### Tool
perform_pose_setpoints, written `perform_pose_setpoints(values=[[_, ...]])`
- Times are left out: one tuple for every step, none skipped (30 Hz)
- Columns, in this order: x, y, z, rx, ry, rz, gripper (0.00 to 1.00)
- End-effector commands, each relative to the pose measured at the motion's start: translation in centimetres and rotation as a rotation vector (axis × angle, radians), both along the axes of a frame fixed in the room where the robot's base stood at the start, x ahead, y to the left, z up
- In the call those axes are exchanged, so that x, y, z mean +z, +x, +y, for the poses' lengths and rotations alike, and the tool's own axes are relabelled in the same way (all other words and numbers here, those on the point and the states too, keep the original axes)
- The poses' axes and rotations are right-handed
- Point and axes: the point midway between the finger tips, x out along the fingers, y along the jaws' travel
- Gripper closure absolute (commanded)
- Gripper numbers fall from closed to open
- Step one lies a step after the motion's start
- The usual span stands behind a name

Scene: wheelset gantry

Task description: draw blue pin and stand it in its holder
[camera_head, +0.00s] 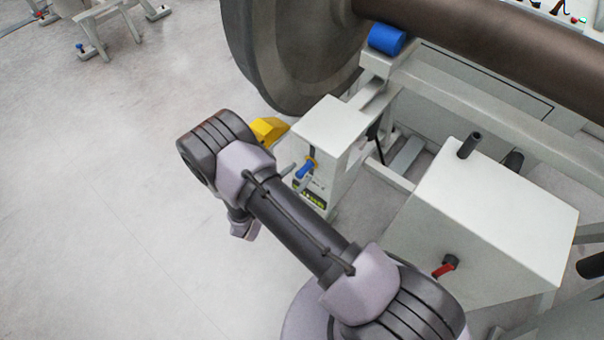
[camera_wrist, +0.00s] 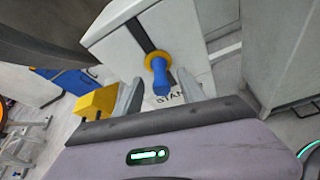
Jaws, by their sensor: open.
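The blue pin (camera_head: 302,171) sticks out of the front of a white post (camera_head: 335,127), through a yellow collar. In the wrist view the pin (camera_wrist: 160,76) points toward me between my fingers, with its yellow collar (camera_wrist: 163,57) at a dark vertical slot. My gripper (camera_wrist: 157,92) is open, one finger on each side of the pin, with a visible gap to it. In the head view my gripper (camera_head: 296,177) is partly covered by my wrist, with its fingertips by the pin. I cannot single out the pin's holder in either view.
A yellow block (camera_head: 268,129) lies beside the post, near a large dark wheel (camera_head: 290,55). A white cabinet (camera_head: 480,215) with a red-handled valve (camera_head: 444,267) stands to the right. A blue roller (camera_head: 387,39) sits above.

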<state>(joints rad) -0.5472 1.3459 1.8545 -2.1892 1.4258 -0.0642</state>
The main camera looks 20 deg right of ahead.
Motion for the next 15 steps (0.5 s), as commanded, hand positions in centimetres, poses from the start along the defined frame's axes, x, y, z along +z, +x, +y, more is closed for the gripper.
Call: perform_pose_setpoints(values=[[-0.6,0.5,-0.8,-0.003,0.0,0.0,0.53],[-0.8,0.9,-1.1,-0.003,-0.001,0.001,0.53],[-1.0,1.3,-1.5,-0.002,0.0,0.001,0.53],[-1.1,1.5,-1.7,-0.002,0.0,0.001,0.53],[-1.2,1.7,-1.9,-0.001,0.0,0.0,0.53],[-1.2,1.9,-2.1,-0.001,0.0,0.0,0.53],[-1.2,2.0,-2.2,0.0,0.0,0.0,0.53],[-1.3,2.1,-2.3,0.0,0.0,0.0,0.53],[-1.3,2.1,-2.4,0.0,0.0,0.0,0.53],[-1.2,2.1,-2.4,0.0,0.0,0.0,0.53],[-1.2,2.1,-2.4,0.0,0.0,0.0,0.53],[-1.2,2.1,-2.4,0.0,0.0,0.0,0.53],[-1.2,2.1,-2.4,0.0,-0.001,0.001,0.53],[-1.2,2.1,-2.4,0.0,0.0,0.0,0.53],[-1.2,2.1,-2.4,0.0,0.0,0.0,0.53]])
